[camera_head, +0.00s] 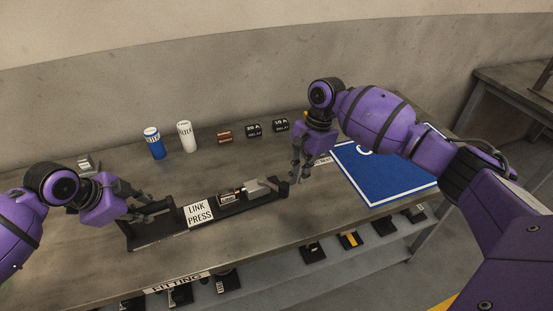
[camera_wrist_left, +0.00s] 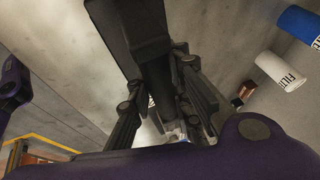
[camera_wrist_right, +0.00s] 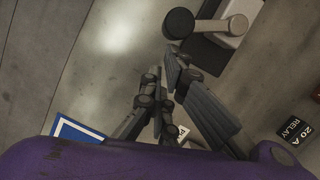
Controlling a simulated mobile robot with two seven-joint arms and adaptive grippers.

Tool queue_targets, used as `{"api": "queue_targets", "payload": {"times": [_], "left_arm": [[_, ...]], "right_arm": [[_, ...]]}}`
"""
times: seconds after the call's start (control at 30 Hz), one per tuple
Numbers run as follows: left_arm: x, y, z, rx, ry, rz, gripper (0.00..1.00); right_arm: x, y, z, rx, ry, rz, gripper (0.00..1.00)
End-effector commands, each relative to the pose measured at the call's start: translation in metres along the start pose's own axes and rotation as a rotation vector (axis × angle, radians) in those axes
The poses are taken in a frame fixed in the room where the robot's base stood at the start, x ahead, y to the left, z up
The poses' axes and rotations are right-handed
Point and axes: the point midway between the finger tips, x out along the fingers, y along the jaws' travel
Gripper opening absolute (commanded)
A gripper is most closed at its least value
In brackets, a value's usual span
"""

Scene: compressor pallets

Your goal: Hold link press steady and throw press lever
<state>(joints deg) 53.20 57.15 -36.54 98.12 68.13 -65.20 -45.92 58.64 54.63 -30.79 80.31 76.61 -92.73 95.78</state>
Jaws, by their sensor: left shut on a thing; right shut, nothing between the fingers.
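The link press (camera_head: 198,213) is a long black frame with a white label, lying on the grey table. A small labelled part (camera_head: 230,198) and a grey block (camera_head: 260,187) sit on it. My left gripper (camera_head: 160,210) is shut on the press's left end; its black bar (camera_wrist_left: 145,30) lies between the fingers in the left wrist view. The dark press lever (camera_head: 283,188) is at the right end; its round knob (camera_wrist_right: 178,22) shows in the right wrist view. My right gripper (camera_head: 296,172) is shut and empty, pointing down just right of the lever, apart from it.
A blue filter (camera_head: 154,143), a white filter (camera_head: 186,136), a red-brown part (camera_head: 224,137) and two black relays (camera_head: 254,130) stand behind the press. A blue mat (camera_head: 375,180) lies at right. A lower shelf (camera_head: 280,270) holds several dark parts.

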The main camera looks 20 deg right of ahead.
Motion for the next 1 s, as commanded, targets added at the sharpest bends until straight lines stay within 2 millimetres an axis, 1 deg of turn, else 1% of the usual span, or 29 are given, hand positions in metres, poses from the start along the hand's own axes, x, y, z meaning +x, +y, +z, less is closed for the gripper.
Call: {"api": "queue_targets", "payload": {"times": [0.03, 0.47, 1.0], "left_arm": [[0.0067, 0.0084, 0.0039, -0.003, -0.006, 0.019, 0.00], [0.0067, 0.0083, 0.0040, -0.003, -0.007, 0.019, 0.00], [0.0067, 0.0083, 0.0041, -0.003, -0.007, 0.019, 0.00]], "right_arm": [[0.0023, 0.0004, 0.0008, 0.000, -0.001, 0.002, 0.00], [0.0029, 0.0015, 0.0018, 0.009, -0.001, 0.001, 0.00], [0.0050, 0.0086, 0.0101, 0.102, -0.001, -0.023, 0.00]]}}
